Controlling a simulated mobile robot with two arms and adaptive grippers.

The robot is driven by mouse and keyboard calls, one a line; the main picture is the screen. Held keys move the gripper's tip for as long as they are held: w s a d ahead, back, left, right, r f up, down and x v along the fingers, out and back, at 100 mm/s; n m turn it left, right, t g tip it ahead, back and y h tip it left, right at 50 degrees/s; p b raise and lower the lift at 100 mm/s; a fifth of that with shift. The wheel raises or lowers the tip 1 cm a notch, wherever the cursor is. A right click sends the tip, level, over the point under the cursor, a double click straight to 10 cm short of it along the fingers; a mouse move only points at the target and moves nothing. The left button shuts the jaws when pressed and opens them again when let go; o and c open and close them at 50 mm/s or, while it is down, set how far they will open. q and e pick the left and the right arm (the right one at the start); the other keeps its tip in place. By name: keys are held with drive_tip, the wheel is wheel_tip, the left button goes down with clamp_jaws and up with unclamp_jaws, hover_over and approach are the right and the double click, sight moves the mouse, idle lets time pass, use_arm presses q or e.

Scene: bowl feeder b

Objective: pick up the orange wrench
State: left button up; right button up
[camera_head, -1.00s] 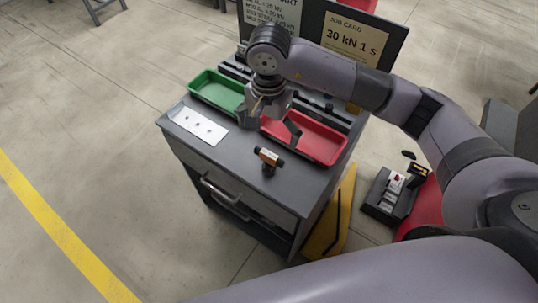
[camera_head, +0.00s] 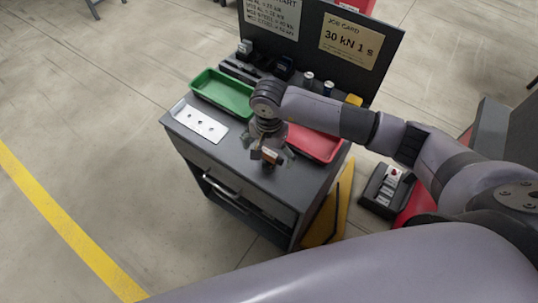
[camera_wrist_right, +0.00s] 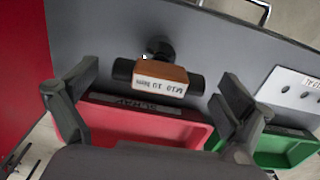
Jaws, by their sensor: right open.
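The orange wrench (camera_head: 270,156) is on the grey cart top near its front edge, partly covered by my gripper in the head view. In the right wrist view its orange body (camera_wrist_right: 160,80) carries a white label reading about "M10 10 Nm", with black parts at both ends and a round black part behind. My right gripper (camera_head: 271,152) is over the wrench. Its two open fingers (camera_wrist_right: 162,88) stand apart in the wrist view, one to each side of the wrench, with gaps between. My left gripper is not in view.
A red tray (camera_head: 318,148) lies close behind my right gripper, with a green tray (camera_head: 222,90) to the left. A white plate with holes (camera_head: 199,123) lies at the front left. A dark board with cards (camera_head: 322,65) stands behind.

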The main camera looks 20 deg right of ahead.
drive_tip(key=shift+c, duration=0.3)
drive_tip(key=c, duration=1.6)
drive_tip(key=shift+r, duration=0.1)
